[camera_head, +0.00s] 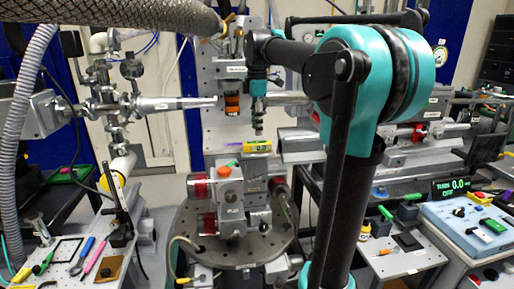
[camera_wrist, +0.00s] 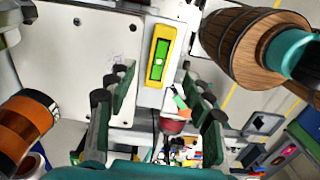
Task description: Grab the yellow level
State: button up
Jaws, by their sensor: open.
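The yellow level (camera_head: 258,146) is a small yellow bar with a green vial. It lies on top of the stage stack in the middle of the head view. In the wrist view the yellow level (camera_wrist: 153,60) is upright in the picture, on a pale surface just beyond the fingers. My gripper (camera_head: 258,131) points down close above the level in the head view. In the wrist view my gripper (camera_wrist: 163,95) has its dark green finger pads spread apart, with nothing held between them. The exact gap to the level is hard to tell.
A round dark plate (camera_head: 236,250) carries the stage stack. A metal nozzle (camera_head: 175,103) points in from the left and a horizontal cylinder (camera_head: 300,142) stands close right. Tools lie on the left bench (camera_head: 55,280). A wooden barrel-like object (camera_wrist: 250,45) shows right in the wrist view.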

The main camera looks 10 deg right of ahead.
aim_at(257, 142)
jog(key=shift+w+f, duration=0.1)
jog(key=shift+f, duration=2.7)
grip_shut()
jog(key=shift+r, duration=0.1)
